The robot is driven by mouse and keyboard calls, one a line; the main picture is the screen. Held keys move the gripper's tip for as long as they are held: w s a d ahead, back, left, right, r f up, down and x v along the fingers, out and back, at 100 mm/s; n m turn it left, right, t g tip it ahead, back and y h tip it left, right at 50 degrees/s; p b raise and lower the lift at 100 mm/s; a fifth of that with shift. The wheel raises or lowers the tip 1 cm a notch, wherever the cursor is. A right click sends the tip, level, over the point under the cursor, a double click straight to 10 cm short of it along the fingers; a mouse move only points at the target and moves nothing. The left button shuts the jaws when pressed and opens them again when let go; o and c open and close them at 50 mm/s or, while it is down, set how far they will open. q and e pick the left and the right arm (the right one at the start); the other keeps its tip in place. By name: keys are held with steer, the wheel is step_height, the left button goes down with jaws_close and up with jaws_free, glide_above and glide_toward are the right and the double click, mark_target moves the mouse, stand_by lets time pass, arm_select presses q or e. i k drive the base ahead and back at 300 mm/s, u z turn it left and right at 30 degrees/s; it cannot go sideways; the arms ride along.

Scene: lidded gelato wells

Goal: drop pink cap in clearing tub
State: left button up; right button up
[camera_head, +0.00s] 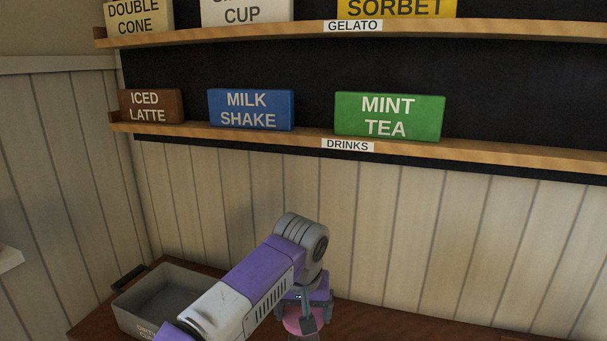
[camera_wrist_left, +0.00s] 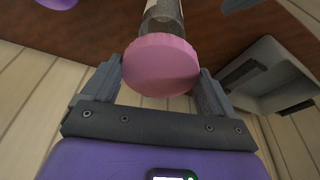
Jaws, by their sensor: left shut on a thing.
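The pink cap (camera_wrist_left: 160,66) is a round disc between the two fingers of my left gripper (camera_wrist_left: 162,80), which is shut on it. In the head view my left gripper (camera_head: 303,312) is low at the bottom centre, and part of the pink cap (camera_head: 292,321) shows behind a finger. The clearing tub (camera_head: 140,317) is a grey open box on the counter, left of the gripper; it also shows at the right of the left wrist view (camera_wrist_left: 262,72). The right gripper is out of view.
A clear jar (camera_wrist_left: 163,18) lies just beyond the cap in the wrist view; I cannot tell whether they touch. A purple-pink round thing (camera_wrist_left: 58,3) is cut off at the top. The counter (camera_head: 385,322) is wooden. A sign shelf (camera_head: 300,133) runs along the wall above.

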mark_target(169, 316)
steer(key=k, duration=1)
